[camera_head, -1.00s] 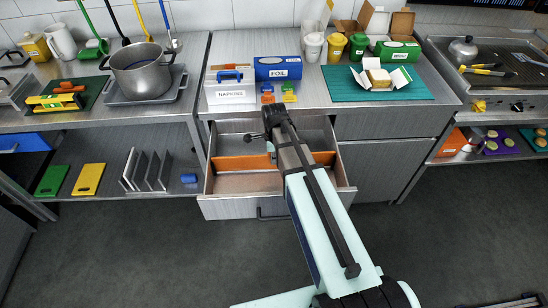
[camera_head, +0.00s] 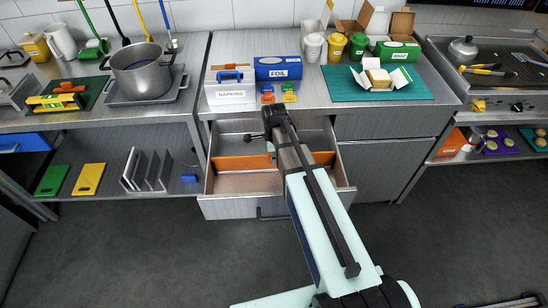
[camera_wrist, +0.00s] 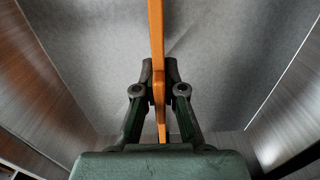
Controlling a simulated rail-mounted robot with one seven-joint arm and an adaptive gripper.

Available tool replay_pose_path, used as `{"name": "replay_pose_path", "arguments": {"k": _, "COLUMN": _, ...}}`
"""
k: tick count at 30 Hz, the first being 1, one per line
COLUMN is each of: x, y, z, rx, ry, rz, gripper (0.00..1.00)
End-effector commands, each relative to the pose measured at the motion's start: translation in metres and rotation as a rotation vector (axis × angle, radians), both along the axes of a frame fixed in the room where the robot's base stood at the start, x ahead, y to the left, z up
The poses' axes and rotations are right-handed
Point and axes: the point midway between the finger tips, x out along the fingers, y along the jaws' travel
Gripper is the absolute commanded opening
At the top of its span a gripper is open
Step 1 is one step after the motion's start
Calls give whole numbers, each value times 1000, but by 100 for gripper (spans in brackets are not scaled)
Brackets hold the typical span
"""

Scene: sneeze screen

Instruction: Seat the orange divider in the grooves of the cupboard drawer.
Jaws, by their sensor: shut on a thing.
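The orange divider (camera_head: 240,163) spans the open cupboard drawer (camera_head: 245,209) from side to side in the head view, around mid-depth. My arm covers its middle. In the wrist view the divider (camera_wrist: 157,30) is seen edge-on, running upright through the centre of the picture. My gripper (camera_wrist: 160,88) is shut on it, with one finger on each side. The gripper is largely hidden behind my arm in the head view. The drawer's grey floor (camera_wrist: 220,50) and side walls show in the wrist view. I cannot tell whether the divider's ends sit in the grooves.
The counter above holds a napkin box (camera_head: 231,93), a blue foil box (camera_head: 278,68) and a green mat (camera_head: 375,84). A lower shelf at left holds green and yellow boards (camera_head: 88,179) and a rack. The floor before the drawer is clear.

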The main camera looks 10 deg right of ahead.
Motion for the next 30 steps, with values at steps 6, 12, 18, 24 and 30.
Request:
{"name": "replay_pose_path", "arguments": {"k": 6, "x": 0, "y": 0, "z": 0, "rx": 0, "ry": 0, "rz": 0, "gripper": 0}}
{"name": "replay_pose_path", "arguments": {"k": 12, "x": 0, "y": 0, "z": -3, "rx": 0, "ry": 0, "rz": 0, "gripper": 0}}
{"name": "replay_pose_path", "arguments": {"k": 18, "x": 0, "y": 0, "z": -7, "rx": 0, "ry": 0, "rz": 0, "gripper": 0}}
{"name": "replay_pose_path", "arguments": {"k": 24, "x": 0, "y": 0, "z": -6, "rx": 0, "ry": 0, "rz": 0, "gripper": 0}}
{"name": "replay_pose_path", "arguments": {"k": 30, "x": 0, "y": 0, "z": -5, "rx": 0, "ry": 0, "rz": 0, "gripper": 0}}
